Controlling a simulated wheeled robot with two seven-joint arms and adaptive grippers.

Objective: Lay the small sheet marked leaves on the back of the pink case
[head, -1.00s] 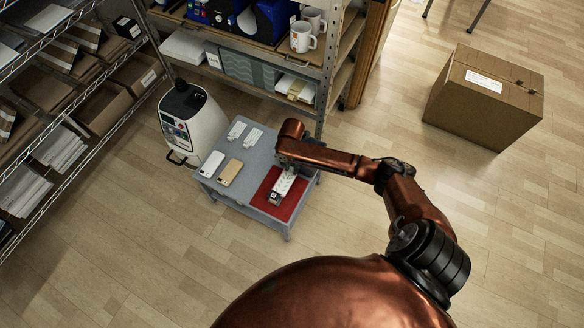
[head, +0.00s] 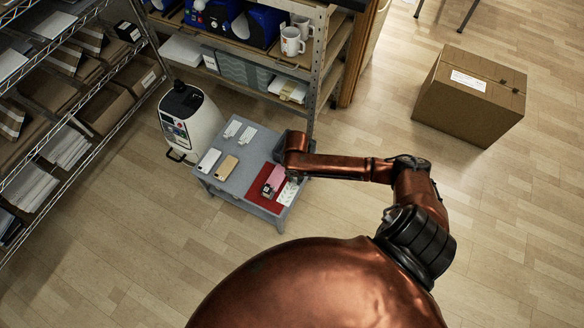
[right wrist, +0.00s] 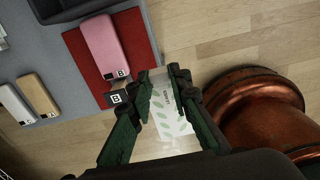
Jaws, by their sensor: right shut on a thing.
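The pink case (head: 275,176) lies back up on a red mat (head: 257,198) at the front right of the grey table. In the right wrist view the pink case (right wrist: 104,46) has a small "B" label at its near end. My right gripper (right wrist: 160,78) is shut on the small white sheet with green leaves (right wrist: 173,110), which shows between its fingers. The sheet is beside the case, past the mat's edge, with floor behind it in that view. In the head view the sheet (head: 288,192) is just right of the case. My left gripper is out of view.
A white case (head: 209,161) and a tan case (head: 228,167) lie on the table's left. Two white sheets (head: 240,131) lie at its back. A small block marked "B" (right wrist: 118,97) is by the pink case. A white machine (head: 190,117) stands left of the table.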

